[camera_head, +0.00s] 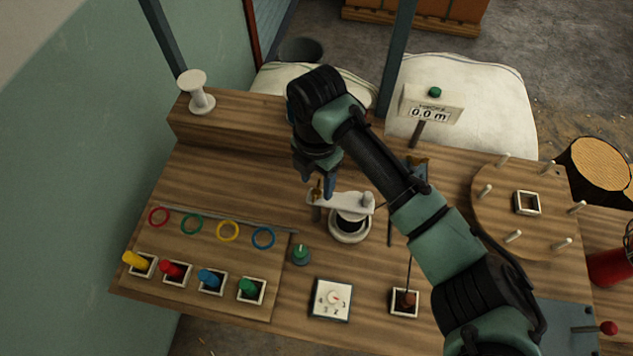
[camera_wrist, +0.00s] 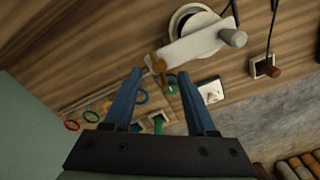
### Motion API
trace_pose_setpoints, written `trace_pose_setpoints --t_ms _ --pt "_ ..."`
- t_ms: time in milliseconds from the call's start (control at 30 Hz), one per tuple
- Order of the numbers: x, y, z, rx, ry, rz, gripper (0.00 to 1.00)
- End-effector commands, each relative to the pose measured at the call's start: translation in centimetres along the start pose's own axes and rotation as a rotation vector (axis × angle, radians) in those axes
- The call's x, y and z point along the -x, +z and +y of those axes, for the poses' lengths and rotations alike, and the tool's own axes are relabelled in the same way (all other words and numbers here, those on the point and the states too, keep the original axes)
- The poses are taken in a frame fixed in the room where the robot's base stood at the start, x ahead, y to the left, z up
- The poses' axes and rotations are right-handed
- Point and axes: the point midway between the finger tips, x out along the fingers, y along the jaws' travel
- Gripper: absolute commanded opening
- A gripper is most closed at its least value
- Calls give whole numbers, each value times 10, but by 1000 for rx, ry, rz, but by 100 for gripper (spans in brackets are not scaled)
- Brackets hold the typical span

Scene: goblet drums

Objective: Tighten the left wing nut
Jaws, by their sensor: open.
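A small brass wing nut (camera_head: 317,190) stands at the left end of a white bar (camera_head: 340,202) that lies over a round white drum or pot with a dark opening (camera_head: 349,224). In the wrist view the wing nut (camera_wrist: 158,65) shows between and just beyond my fingertips, at the near end of the bar (camera_wrist: 195,43). My gripper (camera_head: 318,186) is open, with its blue fingers pointing down beside the wing nut. In the wrist view my gripper (camera_wrist: 160,74) holds nothing. I cannot tell whether a finger touches the nut. A pale knob (camera_head: 368,199) stands at the bar's right end.
A green button (camera_head: 301,254) and a white dial plate (camera_head: 332,299) are in front of the bar. Coloured pegs in square sockets (camera_head: 212,281) and coloured rings (camera_head: 228,231) lie left. A round peg board (camera_head: 525,240) is right. A readout (camera_head: 432,104) shows 0.0 m.

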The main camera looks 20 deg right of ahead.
Motion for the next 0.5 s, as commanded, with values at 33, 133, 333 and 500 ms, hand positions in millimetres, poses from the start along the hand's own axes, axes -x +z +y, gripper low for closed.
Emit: trace_pose_setpoints --t_ms 33,133,333,500 --pt "-7 0 0 -2 -1 1 57" --pt "-18 0 0 -2 -1 -1 57" --pt "-28 0 0 0 1 -1 57" --pt "-28 0 0 0 1 -1 57"
